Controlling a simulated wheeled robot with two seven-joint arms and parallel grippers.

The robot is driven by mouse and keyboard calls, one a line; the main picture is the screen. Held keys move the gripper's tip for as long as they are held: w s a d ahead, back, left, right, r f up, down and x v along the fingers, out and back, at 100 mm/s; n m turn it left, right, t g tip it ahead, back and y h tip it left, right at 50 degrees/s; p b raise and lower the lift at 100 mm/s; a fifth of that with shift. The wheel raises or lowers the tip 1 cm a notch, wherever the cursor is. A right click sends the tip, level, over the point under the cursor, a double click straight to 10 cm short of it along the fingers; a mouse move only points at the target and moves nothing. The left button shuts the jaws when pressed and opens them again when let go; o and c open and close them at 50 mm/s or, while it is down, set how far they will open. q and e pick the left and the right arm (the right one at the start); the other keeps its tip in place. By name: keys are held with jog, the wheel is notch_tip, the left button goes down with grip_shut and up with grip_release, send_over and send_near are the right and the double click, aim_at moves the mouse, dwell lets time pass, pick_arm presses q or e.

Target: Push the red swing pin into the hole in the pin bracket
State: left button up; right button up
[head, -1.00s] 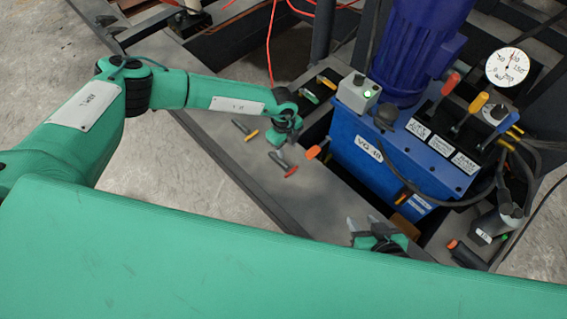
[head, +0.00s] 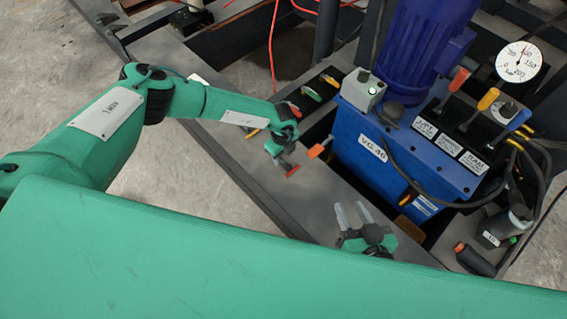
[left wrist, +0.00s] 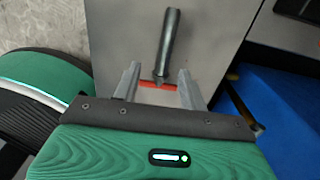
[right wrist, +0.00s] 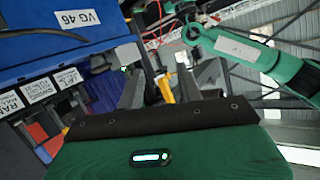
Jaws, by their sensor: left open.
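The red swing pin has a red cross handle (head: 292,171) and a dark grey shaft. It lies on the grey deck plate. My left gripper (head: 283,160) is directly over it, open. In the left wrist view the pin's shaft (left wrist: 168,45) points away and its red handle (left wrist: 158,87) lies between the spread fingertips (left wrist: 158,80); I cannot tell whether they touch it. My right gripper (head: 352,216) is open and empty above the deck's front part; its fingers also show in the right wrist view (right wrist: 172,85). I cannot make out the pin bracket's hole for certain.
A blue power unit (head: 375,155) with levers and hoses stands right of the deck plate (head: 225,150). An orange block (head: 318,150) sticks out at its left. A black strip with a green handle (head: 311,93) lies behind. A yellow-handled pin (head: 251,132) is partly hidden by my left arm.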

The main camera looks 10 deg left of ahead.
aim_at(283, 162)
pick_arm(q)
jog(key=shift+d+f, duration=0.1)
jog(key=shift+f, duration=0.5)
jog(key=f+b, duration=0.2)
jog(key=f, duration=0.1)
jog(key=shift+w+f, duration=0.1)
jog(key=shift+w, duration=0.1)
jog(key=shift+f, duration=0.15)
grip_shut()
pick_arm(e)
jog(key=w+d+r+t, duration=0.1)
jog(key=w+r+t, duration=0.3)
jog(key=r, duration=0.4)
jog(key=shift+d+t, duration=0.2)
jog(key=shift+t, duration=0.6)
